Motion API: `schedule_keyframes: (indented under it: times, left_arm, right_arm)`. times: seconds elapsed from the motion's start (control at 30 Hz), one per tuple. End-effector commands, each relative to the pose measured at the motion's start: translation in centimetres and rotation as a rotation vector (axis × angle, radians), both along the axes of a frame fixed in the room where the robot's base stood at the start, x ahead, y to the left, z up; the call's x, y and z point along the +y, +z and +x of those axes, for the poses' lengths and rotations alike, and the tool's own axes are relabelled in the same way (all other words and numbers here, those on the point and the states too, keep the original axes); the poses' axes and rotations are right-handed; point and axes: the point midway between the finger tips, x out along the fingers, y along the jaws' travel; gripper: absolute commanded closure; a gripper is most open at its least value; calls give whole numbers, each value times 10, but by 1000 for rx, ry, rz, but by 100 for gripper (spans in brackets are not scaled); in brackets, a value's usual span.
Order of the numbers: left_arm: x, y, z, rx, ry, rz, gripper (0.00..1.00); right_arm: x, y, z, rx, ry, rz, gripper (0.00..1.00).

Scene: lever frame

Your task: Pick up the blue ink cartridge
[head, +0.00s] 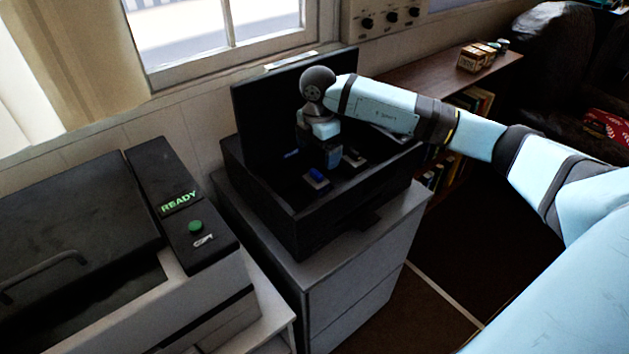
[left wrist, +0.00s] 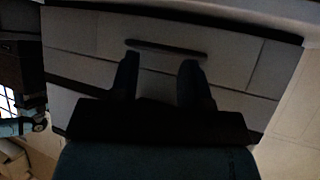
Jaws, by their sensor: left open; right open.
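A blue ink cartridge (head: 316,177) lies in the open black box (head: 299,234) on top of a grey cabinet. My right gripper (head: 333,162) points down into the box, just behind and right of the cartridge. It is open, though its fingertips are small and dark here, and I cannot tell whether they touch anything. My left gripper (left wrist: 158,78) shows only in the left wrist view, with two dark fingers apart and nothing between them. It faces pale panels with a dark bar handle (left wrist: 165,49).
The box's lid stands raised at the back. Inside, a pale-topped piece (head: 354,157) lies right of my right gripper. A machine with a lit READY sign (head: 179,202) and green button (head: 195,227) stands left. A low bookshelf (head: 440,72) stands right. A window is behind.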

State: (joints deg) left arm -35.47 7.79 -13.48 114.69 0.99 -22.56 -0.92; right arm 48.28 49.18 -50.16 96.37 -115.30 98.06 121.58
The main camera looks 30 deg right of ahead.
Motion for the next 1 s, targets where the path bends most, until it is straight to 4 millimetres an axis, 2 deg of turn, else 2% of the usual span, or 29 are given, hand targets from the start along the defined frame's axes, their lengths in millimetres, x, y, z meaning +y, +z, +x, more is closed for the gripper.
schedule_keyframes:
  times: [0.1, 0.47, 0.7, 0.97, 1.0]
  left_arm:
    - [-1, 1, -1, 0, -2, 0, 57]
    - [0, 7, 4, -11, -2, 3, 57]
    - [2, 9, 3, -13, -4, 9, 57]
    - [2, 7, 2, -11, -4, 11, 57]
    - [2, 7, 2, -11, -4, 11, 57]
  right_arm:
    - [0, -20, 0, 2, -2, 1, 0]
    - [4, -46, -3, 2, 1, 2, 0]
    - [8, -81, -6, 2, 0, 2, 0]
    - [7, -86, -5, 0, 1, 1, 0]
    - [7, -86, -5, 0, 1, 1, 9]
